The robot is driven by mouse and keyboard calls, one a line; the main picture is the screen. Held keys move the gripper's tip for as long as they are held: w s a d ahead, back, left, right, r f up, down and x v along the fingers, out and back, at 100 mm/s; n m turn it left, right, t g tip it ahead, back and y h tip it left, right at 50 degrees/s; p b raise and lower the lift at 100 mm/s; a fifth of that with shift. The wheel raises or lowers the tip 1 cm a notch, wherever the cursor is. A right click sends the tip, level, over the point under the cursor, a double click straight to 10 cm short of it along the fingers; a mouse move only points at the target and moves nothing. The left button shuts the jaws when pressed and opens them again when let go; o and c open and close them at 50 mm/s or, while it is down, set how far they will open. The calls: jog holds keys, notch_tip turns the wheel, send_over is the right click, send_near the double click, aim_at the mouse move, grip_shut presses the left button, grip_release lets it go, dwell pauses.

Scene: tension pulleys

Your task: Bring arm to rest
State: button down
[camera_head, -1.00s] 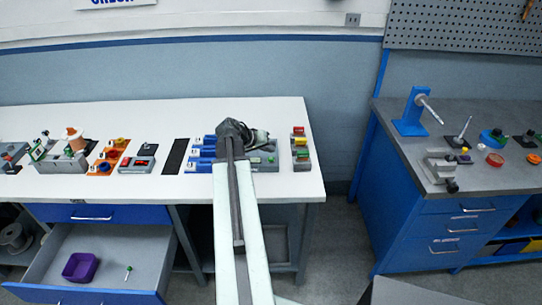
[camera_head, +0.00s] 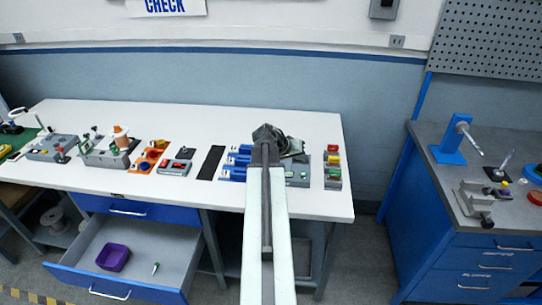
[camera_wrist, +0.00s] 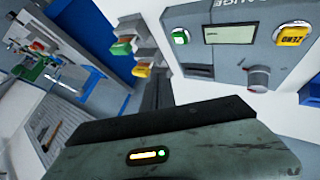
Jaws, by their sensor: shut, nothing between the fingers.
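My arm reaches out over the white bench (camera_head: 335,205) in the head view. My gripper (camera_head: 292,148), dark grey and small here, is at its far end, above or beside a grey gauge box (camera_head: 298,174). It hides part of that box. In the wrist view my gripper (camera_wrist: 160,118) fills the bottom as a dark body with a small orange and green light; it is shut and holds nothing. The gauge box (camera_wrist: 205,60) shows there with a green button, a display, a yellow ZERO button and a knob.
A strip of red, yellow and green buttons (camera_head: 332,166) stands right of the gripper. Blue parts (camera_head: 235,160) sit to its left. An open drawer (camera_head: 70,255) holds a purple bin (camera_head: 113,257). A blue cabinet (camera_head: 440,250) stands right, past a floor gap.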

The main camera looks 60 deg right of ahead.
jog(key=w+a+n+t, duration=0.2)
jog(key=w+a, duration=0.4)
jog(key=w, duration=0.4)
jog(key=w+a+n+t, duration=0.1)
jog(key=w+a+n, duration=0.1)
jog(key=w+a, duration=0.65)
jog(key=w+a+f+n+t+y, duration=0.1)
jog(key=w+a+f+n+t, duration=0.15)
jog(key=w+a, duration=1.25)
jog(key=w+a+f+n+y, duration=0.1)
jog(key=w+a+n+y, duration=0.1)
jog(key=a, duration=0.9)
jog(key=w+a+f+n+y, duration=0.1)
jog(key=w+a+f+n, duration=0.1)
jog(key=a, duration=0.8)
jog(key=s+a+f+n+y, duration=0.1)
jog(key=s+a+n+y, duration=0.1)
jog(key=a, duration=0.5)
jog(key=s+a+n+g+y, duration=0.1)
jog(key=s+a, duration=0.3)
jog(key=a, duration=0.4)
jog(key=shift+s+a+f+n+y, duration=0.15)
jog(key=shift+s+f+n+y, duration=0.25)
jog(key=shift+y, duration=0.2)
